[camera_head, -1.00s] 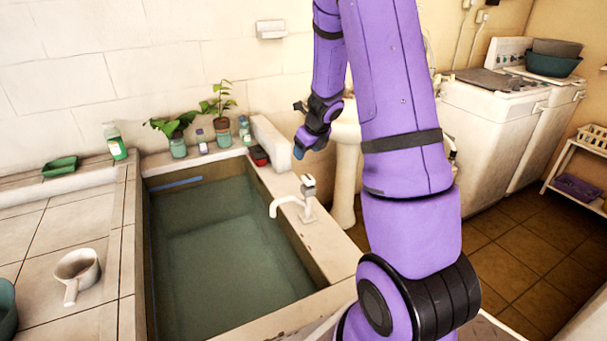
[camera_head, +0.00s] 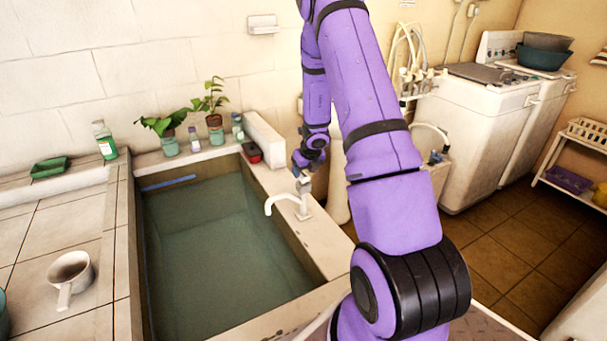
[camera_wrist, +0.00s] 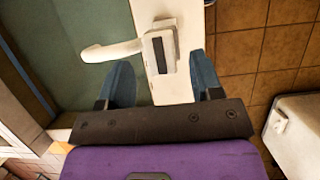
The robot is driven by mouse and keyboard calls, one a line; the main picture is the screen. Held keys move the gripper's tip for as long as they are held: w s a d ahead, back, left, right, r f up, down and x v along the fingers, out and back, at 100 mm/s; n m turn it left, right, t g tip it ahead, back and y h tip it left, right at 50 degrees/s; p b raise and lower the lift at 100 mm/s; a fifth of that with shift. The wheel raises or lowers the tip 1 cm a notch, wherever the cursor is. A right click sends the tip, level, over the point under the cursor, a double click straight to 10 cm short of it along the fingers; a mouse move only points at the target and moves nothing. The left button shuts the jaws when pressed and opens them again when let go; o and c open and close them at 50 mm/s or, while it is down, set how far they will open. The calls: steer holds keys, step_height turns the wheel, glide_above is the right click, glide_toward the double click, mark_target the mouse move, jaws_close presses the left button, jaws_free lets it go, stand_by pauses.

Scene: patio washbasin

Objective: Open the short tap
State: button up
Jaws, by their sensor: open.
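The short tap (camera_head: 289,205) is white with a curved spout and stands on the right rim of the water-filled basin (camera_head: 330,262). Its spout points left over the water. In the wrist view the tap's top (camera_wrist: 158,54) lies ahead of my fingers, with the spout reaching left. My gripper (camera_wrist: 165,80) is open, one blue finger on each side of the tap's line.
Potted plants (camera_head: 168,130), small bottles and a red-black item (camera_head: 252,152) stand along the back rim. A white dipper (camera_head: 70,274) and a green dish (camera_head: 49,167) are on the left tiles. White washing machines (camera_head: 480,130) stand at right. Water fills the basin.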

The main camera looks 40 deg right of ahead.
steer(key=shift+x, duration=1.2)
steer(key=c, duration=0.9)
steer(key=shift+c, duration=0.2)
